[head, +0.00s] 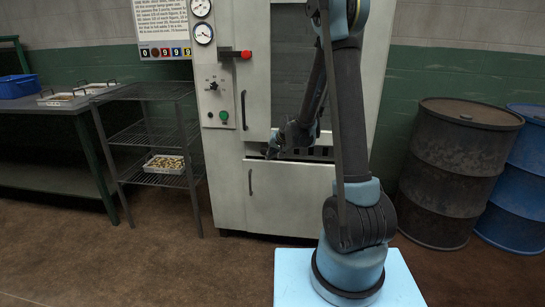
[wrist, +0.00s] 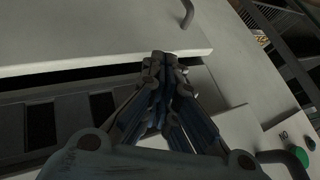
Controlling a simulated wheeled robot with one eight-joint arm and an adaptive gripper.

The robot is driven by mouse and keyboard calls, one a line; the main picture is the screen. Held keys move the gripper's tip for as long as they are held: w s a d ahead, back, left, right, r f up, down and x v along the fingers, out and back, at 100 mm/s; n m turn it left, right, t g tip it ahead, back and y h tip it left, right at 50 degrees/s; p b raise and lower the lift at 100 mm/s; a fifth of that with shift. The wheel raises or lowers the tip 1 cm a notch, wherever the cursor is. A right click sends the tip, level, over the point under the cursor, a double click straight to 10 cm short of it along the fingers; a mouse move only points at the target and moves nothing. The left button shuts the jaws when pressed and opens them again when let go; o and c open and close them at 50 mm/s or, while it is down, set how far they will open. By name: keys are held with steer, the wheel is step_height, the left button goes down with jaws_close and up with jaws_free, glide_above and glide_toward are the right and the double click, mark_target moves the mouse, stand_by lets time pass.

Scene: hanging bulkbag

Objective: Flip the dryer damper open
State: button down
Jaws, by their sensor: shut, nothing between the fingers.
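The dryer is a tall pale grey cabinet (head: 230,190) in the middle of the head view. A red-knobbed lever (head: 245,54) sticks out to the right from a dark plate on its upper front. I cannot tell for sure whether this lever is the damper. My gripper (head: 271,153) is in front of the cabinet, well below the lever, by a dark slotted opening (head: 310,152). In the wrist view my gripper (wrist: 165,60) is shut and empty, its tips close to the edge of a pale panel (wrist: 110,35). Whether they touch it is unclear.
A control panel with a green button (head: 223,116) is on the cabinet's left; the button also shows in the wrist view (wrist: 296,157). A wire rack (head: 150,135) with a tray (head: 164,171) stands left. A rusty drum (head: 455,165) and blue drum (head: 520,190) stand right.

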steer(key=shift+d, duration=0.1)
steer(key=s+d+r, duration=0.6)
steer(key=d+r, duration=0.1)
steer(key=shift+d, duration=0.2)
stand_by(0.5)
stand_by(0.3)
